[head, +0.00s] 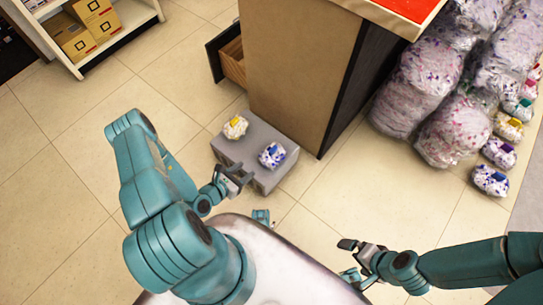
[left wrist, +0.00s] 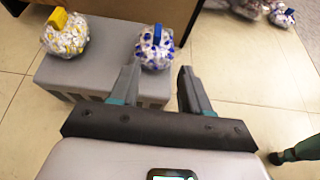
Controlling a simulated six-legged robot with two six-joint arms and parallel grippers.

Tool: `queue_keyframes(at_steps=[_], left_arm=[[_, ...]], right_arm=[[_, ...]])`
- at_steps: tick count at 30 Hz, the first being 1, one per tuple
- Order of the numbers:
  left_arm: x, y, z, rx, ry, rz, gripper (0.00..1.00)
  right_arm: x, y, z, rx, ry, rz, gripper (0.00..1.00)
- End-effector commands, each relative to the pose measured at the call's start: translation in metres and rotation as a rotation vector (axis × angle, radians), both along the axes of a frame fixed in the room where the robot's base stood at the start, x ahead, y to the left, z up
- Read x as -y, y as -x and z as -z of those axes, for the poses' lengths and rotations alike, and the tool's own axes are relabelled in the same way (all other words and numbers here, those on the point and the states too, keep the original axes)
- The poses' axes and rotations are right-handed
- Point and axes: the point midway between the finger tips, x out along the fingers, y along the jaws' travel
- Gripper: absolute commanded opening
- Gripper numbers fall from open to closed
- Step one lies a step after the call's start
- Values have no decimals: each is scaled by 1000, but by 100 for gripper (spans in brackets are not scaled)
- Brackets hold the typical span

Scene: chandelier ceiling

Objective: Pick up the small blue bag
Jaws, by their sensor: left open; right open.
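The small blue bag (head: 272,155), clear with blue spots and a blue tag, sits on a grey block (head: 232,155) at the foot of the brown counter. It also shows in the left wrist view (left wrist: 154,50), just beyond my left fingertips and a little left of centre between them. My left gripper (head: 240,176) is open and empty, close to the block's near left side; its fingers also show in the left wrist view (left wrist: 158,82). My right gripper (head: 347,260) is at the lower right, away from the block, open with nothing seen in it.
A yellow-tagged bag (head: 235,127) sits beside the blue one on the block. The counter (head: 300,70) with an open drawer (head: 232,62) stands behind. Large clear bags (head: 455,130) and several small bags (head: 491,180) lie at the right. Shelves with boxes (head: 78,45) stand upper left. Floor at left is clear.

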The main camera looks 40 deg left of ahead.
Motion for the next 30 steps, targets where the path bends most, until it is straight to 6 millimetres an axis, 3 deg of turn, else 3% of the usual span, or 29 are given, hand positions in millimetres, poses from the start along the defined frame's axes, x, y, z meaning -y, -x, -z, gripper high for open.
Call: queue_keyframes(at_steps=[12,19,25,30], left_arm=[[5,-82,43,2,-10,-9,47],[7,-101,51,1,-8,-10,47],[10,-125,72,2,-8,-8,47],[10,-141,77,1,-7,-11,47]], right_arm=[[0,0,32,1,0,1,100],[2,-2,37,4,2,9,100],[5,-6,57,9,4,23,100],[7,-8,61,13,6,29,100]])
